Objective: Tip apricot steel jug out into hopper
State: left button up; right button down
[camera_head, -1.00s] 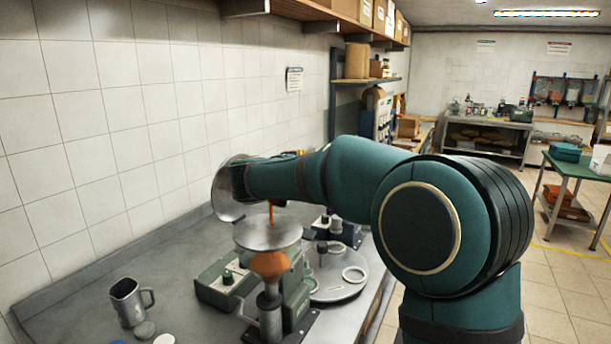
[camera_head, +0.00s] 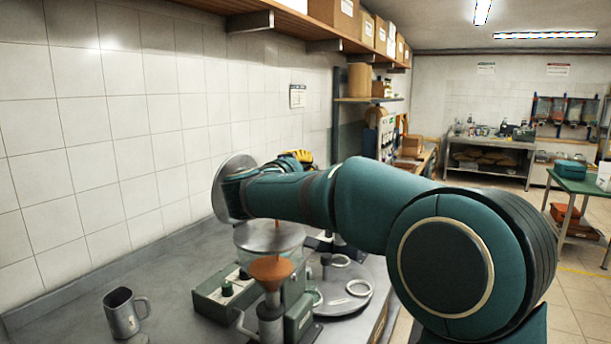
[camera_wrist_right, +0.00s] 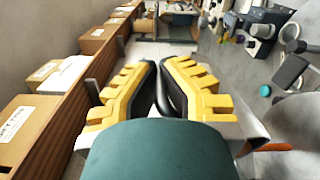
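My right gripper (camera_head: 298,157) is raised beyond my green forearm, above the machine on the bench. In the wrist view its yellow fingers (camera_wrist_right: 161,75) close around something dark and narrow, apparently the handle of the apricot steel jug. Only grey steel patches of the jug (camera_wrist_right: 246,126) show beyond the fingers; the rest is hidden. An orange streak (camera_wrist_right: 270,147) runs from it. The hopper (camera_head: 268,238) is a clear, round, wide-rimmed bowl on the green machine. Orange material (camera_head: 271,272) fills its lower cone, and a short orange streak shows above it. My left gripper is out of view.
Another grey steel jug (camera_head: 122,314) stands upright at the bench's front left. A flat turntable (camera_head: 340,290) with rings sits right of the machine. A tiled wall runs behind, with a boxed shelf (camera_head: 290,22) above. The bench between jug and machine is clear.

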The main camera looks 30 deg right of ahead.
jog(key=shift+s+a+r+t+h+b, duration=0.15)
jog(key=shift+s+a+t+h+b, duration=0.4)
jog(key=shift+b, duration=1.4)
jog(key=shift+w+a+r+h, duration=0.1)
jog(key=shift+w+a+h, duration=0.05)
jog(key=shift+h, duration=0.1)
jog(key=shift+s+a+r+t+h, duration=0.2)
jog(key=shift+s+a+t+h, duration=0.25)
jog(key=shift+a+h, duration=0.3)
jog(key=shift+s+a+r+t+h, duration=0.15)
jog(key=shift+s+a+t+h, duration=0.35)
jog(key=shift+h, duration=0.35)
jog(key=shift+w, duration=0.15)
